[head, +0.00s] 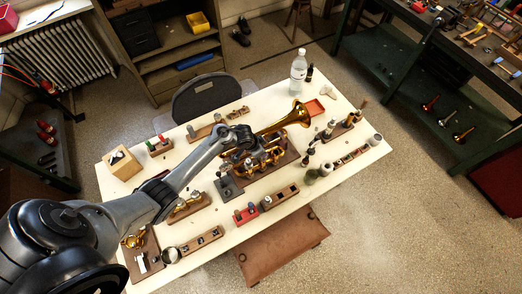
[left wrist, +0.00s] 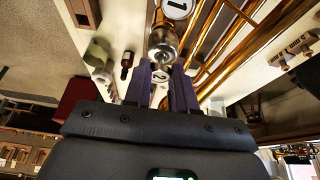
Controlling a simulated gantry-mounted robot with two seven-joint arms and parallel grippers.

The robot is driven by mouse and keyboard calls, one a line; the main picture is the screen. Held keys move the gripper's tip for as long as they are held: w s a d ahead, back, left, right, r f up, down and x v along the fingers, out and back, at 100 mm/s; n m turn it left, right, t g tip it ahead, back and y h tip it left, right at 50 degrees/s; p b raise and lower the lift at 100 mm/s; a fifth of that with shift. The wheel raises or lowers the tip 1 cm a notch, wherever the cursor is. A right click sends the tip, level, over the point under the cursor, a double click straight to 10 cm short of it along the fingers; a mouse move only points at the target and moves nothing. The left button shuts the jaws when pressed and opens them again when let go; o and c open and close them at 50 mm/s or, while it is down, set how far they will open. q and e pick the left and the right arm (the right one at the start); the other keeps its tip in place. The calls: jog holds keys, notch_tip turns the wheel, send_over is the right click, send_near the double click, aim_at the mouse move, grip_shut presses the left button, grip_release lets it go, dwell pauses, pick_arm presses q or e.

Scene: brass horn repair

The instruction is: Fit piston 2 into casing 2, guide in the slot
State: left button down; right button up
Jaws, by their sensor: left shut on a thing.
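The brass horn (head: 296,115) lies on a brown board near the middle of the white table, its bell toward the upper right. My left gripper (head: 240,138) is over the valve section, which it partly hides. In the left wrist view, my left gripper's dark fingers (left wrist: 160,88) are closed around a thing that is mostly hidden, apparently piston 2. A round white label with a 2 (left wrist: 160,76) shows between the fingertips. A silver-capped cylinder (left wrist: 163,43) stands just beyond, below a label with a 1 (left wrist: 178,9). The guide and slot cannot be made out.
Brass tubes (left wrist: 245,45) run close to the right of the fingers in the wrist view. A grey block (head: 229,187), wooden racks (head: 281,197), a water bottle (head: 298,72) and a wooden box (head: 122,163) stand around the horn. The table's right end has small bottles.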

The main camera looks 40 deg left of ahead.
pick_arm(q)
jog(key=shift+f+b, duration=0.4)
jog(key=shift+f, duration=0.25)
jog(key=c, duration=0.8)
grip_release()
jog(key=shift+c, duration=0.2)
jog(key=shift+r, duration=0.1)
jog(key=p+v, duration=0.2)
jog(key=v, duration=0.8)
jog(key=shift+s+r+p, duration=0.15)
jog(key=shift+r+p, duration=0.1)
jog(key=shift+p, duration=0.15)
jog(key=shift+a, duration=0.1)
